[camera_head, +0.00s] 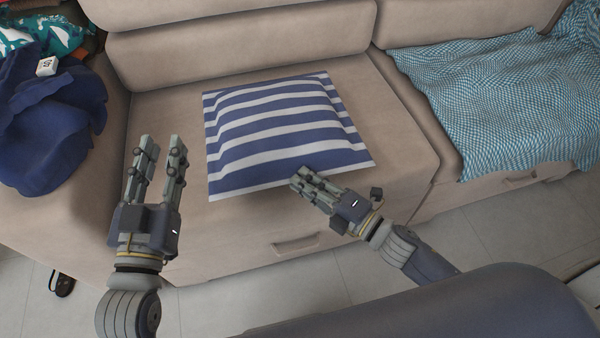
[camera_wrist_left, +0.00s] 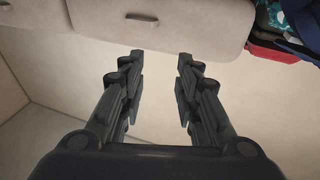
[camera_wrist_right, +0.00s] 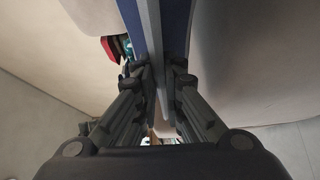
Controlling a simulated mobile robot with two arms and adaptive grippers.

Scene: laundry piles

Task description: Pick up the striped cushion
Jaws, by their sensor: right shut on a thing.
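The striped cushion (camera_head: 270,125), blue and white, lies on the beige sofa seat in the head view. My right gripper (camera_head: 299,180) is at the cushion's front edge, shut on it. In the right wrist view the cushion's edge (camera_wrist_right: 174,25) runs between the fingers of the right gripper (camera_wrist_right: 160,80). My left gripper (camera_head: 161,140) is open and empty, to the left of the cushion and apart from it. The left wrist view shows the left gripper's fingers (camera_wrist_left: 158,70) spread with nothing between them.
The beige sofa (camera_head: 240,235) has a drawer handle on its front. A teal checked blanket (camera_head: 510,95) covers the right seat. Tiled floor (camera_head: 320,285) lies in front.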

